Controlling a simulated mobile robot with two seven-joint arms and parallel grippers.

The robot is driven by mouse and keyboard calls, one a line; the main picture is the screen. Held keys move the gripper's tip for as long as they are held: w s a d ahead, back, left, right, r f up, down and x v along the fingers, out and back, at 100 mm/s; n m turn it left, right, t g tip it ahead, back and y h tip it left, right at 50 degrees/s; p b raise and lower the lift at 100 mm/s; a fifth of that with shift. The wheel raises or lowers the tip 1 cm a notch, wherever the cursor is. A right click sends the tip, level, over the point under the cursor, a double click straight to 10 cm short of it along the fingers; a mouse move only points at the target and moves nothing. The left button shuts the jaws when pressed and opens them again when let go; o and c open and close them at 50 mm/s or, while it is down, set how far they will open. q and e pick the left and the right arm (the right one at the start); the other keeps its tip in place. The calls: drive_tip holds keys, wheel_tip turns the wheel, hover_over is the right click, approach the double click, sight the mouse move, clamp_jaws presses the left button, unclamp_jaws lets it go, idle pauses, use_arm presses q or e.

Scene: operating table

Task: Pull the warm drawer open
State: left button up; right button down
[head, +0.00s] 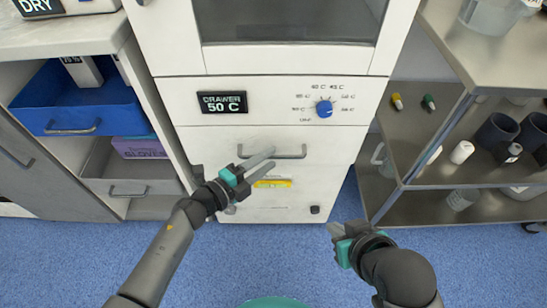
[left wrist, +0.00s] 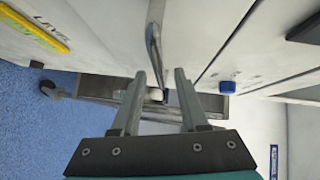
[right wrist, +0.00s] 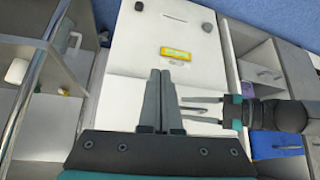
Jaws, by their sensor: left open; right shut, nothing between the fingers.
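The warm drawer (head: 330,165) is a white front below the dial panel, and it looks shut. Its grey bar handle (head: 290,156) runs across the upper part; in the left wrist view the handle (left wrist: 154,42) lies ahead, in line with the gap between my fingers. My left gripper (head: 271,158) is open at the handle, its fingers overlapping it in the head view; I cannot tell whether they touch it. My right gripper (head: 334,229) is shut and empty, low and to the right, away from the drawer front. The right wrist view also shows the drawer front (right wrist: 130,60).
A display (head: 222,102) reads "DRAWER 50 C", with a blue dial (head: 324,108) beside it. A yellow label (head: 272,183) is on the front. A metal shelf cart (head: 440,190) stands close on the right, and open shelves with a blue bin (head: 75,100) on the left. Blue floor lies in front.

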use_arm(q)
drive_tip(key=shift+b+x, duration=0.4)
drive_tip(key=shift+x, duration=0.9)
use_arm(e)
drive_tip(key=shift+w+a+t+y, duration=0.5)
drive_tip(key=shift+w+a+t, duration=0.3)
drive_tip(key=shift+a, duration=0.25)
use_arm(q)
clamp_jaws()
